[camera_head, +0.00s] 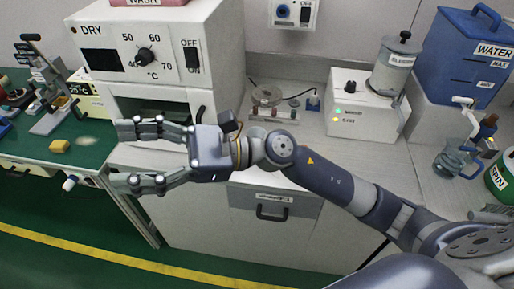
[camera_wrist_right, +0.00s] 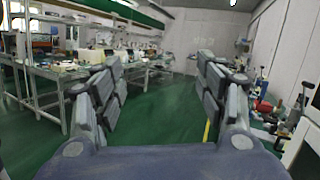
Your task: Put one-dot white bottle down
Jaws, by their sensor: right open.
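My right gripper (camera_head: 121,157) is open in the head view, its two fingers spread wide with nothing between them. It is in front of the grey dryer cabinet, near the right end of the green bench top. In the right wrist view (camera_wrist_right: 158,88) the fingers are also apart and empty. A small white bottle-like thing (camera_head: 70,183) with a blue end shows tilted at the bench's front edge, left of the lower fingertip and apart from it. I cannot see any dot on it, nor tell whether it rests on anything. My left gripper is not in view.
The dryer (camera_head: 150,50) stands behind my gripper. A white stirrer-like box (camera_head: 365,108), a blue water tank (camera_head: 465,50) and a glass jug (camera_head: 449,160) stand right. Green floor lies in front.

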